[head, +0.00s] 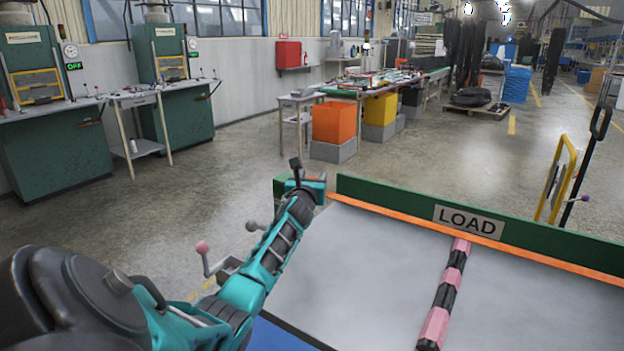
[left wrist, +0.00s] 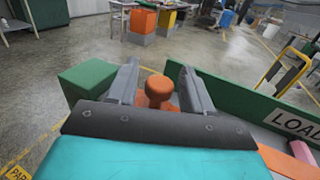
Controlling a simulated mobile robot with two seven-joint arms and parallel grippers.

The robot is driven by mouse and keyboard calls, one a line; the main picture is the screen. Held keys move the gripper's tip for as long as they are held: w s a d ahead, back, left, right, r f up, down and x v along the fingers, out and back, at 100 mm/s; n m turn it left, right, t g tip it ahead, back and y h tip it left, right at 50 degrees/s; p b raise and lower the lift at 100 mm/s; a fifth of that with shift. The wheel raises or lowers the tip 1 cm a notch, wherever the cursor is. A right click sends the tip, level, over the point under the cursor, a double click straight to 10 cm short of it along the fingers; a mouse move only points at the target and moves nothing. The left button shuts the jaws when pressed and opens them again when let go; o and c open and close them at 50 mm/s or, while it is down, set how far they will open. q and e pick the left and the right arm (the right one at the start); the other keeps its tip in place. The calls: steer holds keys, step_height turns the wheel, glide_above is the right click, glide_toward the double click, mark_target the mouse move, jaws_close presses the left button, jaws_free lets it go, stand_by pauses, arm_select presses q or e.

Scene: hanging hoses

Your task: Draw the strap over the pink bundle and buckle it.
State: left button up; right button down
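The pink bundle (head: 436,325) lies on the grey table top at the right of the head view, with black bands between its pink parts. I cannot tell whether any band is the strap, and I make out no buckle. A pink end of it shows at the lower right of the left wrist view (left wrist: 303,152). My left gripper (head: 309,174) is at the table's back left corner, away from the bundle. In the left wrist view its fingers (left wrist: 160,70) are apart, with an orange knob (left wrist: 158,92) between them and gaps on both sides. My right gripper is not in view.
A green board (head: 380,190) with a LOAD sign (head: 469,222) and an orange strip (head: 545,261) edges the table's back. A crank with a pink knob (head: 202,247) is left of my left arm. The grey table top (head: 375,265) is clear left of the bundle.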

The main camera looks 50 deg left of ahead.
arm_select(q)
jaws_close()
steer(key=shift+a, duration=0.1)
stand_by(0.3)
steer(key=a, duration=0.2)
steer(key=s+a, duration=0.1)
steer(key=a, duration=0.1)
steer(key=shift+s+r, duration=0.1)
steer(key=shift+s+a+r, duration=0.1)
steer(key=shift+a+r, duration=0.05)
steer(key=shift+a, duration=0.05)
steer(key=shift+o, duration=0.4)
jaws_free()
steer(key=shift+a, duration=0.15)
